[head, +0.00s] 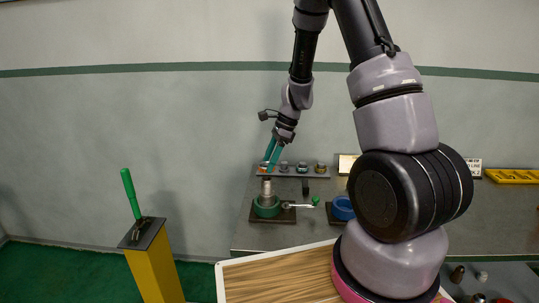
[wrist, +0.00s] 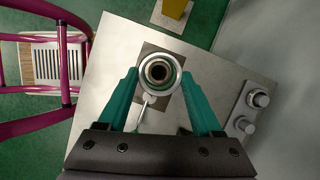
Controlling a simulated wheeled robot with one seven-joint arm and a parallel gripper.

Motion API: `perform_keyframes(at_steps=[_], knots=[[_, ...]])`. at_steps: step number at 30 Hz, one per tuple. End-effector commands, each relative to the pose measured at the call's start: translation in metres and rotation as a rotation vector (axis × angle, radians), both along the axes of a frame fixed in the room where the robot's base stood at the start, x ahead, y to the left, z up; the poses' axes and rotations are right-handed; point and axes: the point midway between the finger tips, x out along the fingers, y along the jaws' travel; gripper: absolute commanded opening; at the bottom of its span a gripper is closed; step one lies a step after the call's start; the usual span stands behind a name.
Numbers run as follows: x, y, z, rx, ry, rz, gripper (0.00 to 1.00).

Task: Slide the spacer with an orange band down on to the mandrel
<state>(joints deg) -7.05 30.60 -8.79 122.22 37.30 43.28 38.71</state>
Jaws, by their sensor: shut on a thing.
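The spacer with an orange band (head: 263,169) is between the teal fingertips of my gripper (head: 265,164), which is shut on it. In the wrist view the spacer (wrist: 143,74) is a pale ring seen from above, between my gripper's fingertips (wrist: 160,74); its band is hidden there. The grey mandrel (head: 267,188) stands upright in a green vise (head: 266,209) on the bench. The spacer appears just above the mandrel's top, nearly in line with it from above. Whether they touch I cannot tell.
A rack (head: 311,173) with several small parts lies behind the vise. The vise's green-tipped handle (head: 315,201) points right. A blue vise (head: 342,208) stands farther right. A yellow pedestal (head: 155,264) with a green lever (head: 131,194) stands apart at left. Open air surrounds the mandrel's top.

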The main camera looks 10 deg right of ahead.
Motion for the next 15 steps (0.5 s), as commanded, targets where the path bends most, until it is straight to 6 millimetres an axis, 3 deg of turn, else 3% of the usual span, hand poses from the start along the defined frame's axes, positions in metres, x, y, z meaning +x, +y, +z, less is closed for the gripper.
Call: perform_keyframes(at_steps=[6,15], knots=[[0.0,0.0,-0.018,0.0,0.002,0.001,0.13],[0.0,0.0,-0.025,0.0,0.0,0.0,0.13]])
